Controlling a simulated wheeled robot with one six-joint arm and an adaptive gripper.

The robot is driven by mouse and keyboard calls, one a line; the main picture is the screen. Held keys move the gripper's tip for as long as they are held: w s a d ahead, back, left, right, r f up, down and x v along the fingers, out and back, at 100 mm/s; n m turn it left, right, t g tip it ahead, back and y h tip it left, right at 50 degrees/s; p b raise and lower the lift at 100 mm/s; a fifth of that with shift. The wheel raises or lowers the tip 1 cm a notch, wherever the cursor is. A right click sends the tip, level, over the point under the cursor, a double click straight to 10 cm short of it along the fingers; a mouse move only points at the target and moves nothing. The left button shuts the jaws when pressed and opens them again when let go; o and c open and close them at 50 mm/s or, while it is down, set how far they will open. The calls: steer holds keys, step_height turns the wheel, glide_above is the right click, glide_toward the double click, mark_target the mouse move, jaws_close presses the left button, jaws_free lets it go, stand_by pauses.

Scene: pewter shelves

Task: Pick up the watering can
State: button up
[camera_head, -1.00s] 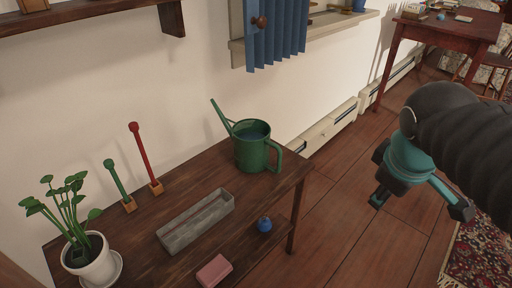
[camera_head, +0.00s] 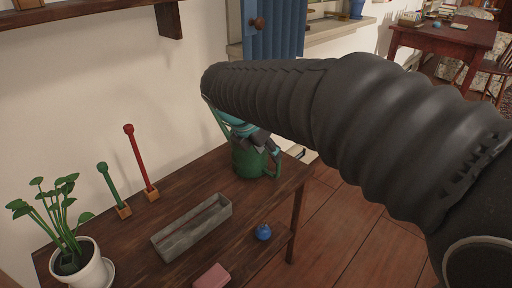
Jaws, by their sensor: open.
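The green watering can (camera_head: 248,162) stands upright on the dark wooden table (camera_head: 184,182), near its far right corner. Its handle shows on the right side, and its spout rises at the upper left, partly covered. My gripper (camera_head: 258,146), teal and dark, is open at the top of the can, in front of its rim in the picture. My black ribbed arm reaches in from the right and hides most of the gripper and the can's opening. I cannot tell whether the fingers touch the can.
On the table are a grey trough (camera_head: 192,228), a blue round object (camera_head: 263,232), a pink block (camera_head: 211,277), a potted plant (camera_head: 84,270), and a green (camera_head: 109,182) and a red (camera_head: 140,158) stick on small wooden bases. A wall shelf (camera_head: 95,14) hangs above.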

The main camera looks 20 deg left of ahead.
mark_target(278, 176)
steer(key=b+x, duration=0.1)
steer(key=x, duration=0.9)
steer(key=shift+s, duration=0.1)
jaws_close()
steer(key=shift+r, duration=0.15)
